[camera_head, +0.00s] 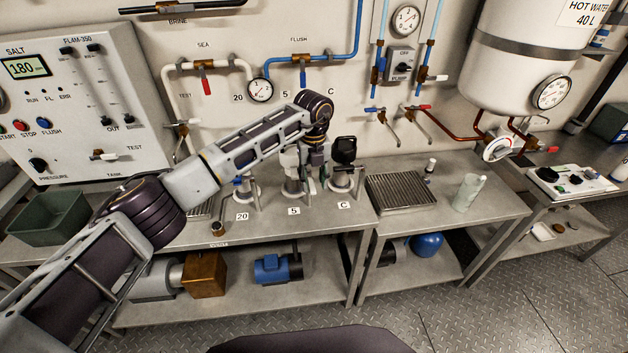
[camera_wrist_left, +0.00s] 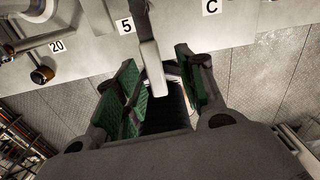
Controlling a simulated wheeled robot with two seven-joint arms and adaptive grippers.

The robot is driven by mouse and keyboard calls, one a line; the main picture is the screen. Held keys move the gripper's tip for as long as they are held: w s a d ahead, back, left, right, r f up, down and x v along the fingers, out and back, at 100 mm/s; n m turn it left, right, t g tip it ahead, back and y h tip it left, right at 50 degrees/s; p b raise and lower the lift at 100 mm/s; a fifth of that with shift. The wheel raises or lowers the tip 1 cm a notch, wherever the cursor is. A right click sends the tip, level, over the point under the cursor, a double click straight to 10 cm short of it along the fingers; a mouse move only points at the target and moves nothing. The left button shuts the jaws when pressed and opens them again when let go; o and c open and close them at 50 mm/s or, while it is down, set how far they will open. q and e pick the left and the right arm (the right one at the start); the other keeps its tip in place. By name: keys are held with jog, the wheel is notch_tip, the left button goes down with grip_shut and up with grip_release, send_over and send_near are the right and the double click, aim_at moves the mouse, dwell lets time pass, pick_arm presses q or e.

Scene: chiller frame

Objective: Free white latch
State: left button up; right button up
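Three metal filter housings stand in a row on the steel bench, labelled 20 (camera_head: 246,191), 5 (camera_head: 293,187) and C (camera_head: 341,180). My left gripper (camera_head: 310,172) points down at the middle housing, and my wrist hides much of its top. In the left wrist view a pale, whitish latch lever (camera_wrist_left: 150,62) by the 5 label reaches between the green-padded fingers of my left gripper (camera_wrist_left: 157,68). The fingers are apart, with a gap on the lever's right side; contact on its left side is unclear. My right gripper is not in view.
A black-topped part (camera_head: 344,150) stands on the C housing, close right of my wrist. A pressure gauge (camera_head: 260,90) and pipes line the wall behind. A green bin (camera_head: 50,220) stands left.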

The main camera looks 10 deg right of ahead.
pick_arm(q)
notch_tip(320, 180, up, 12)
jog(key=shift+d+f, duration=0.15)
jog(key=shift+f, duration=0.1)
dwell(0.4)
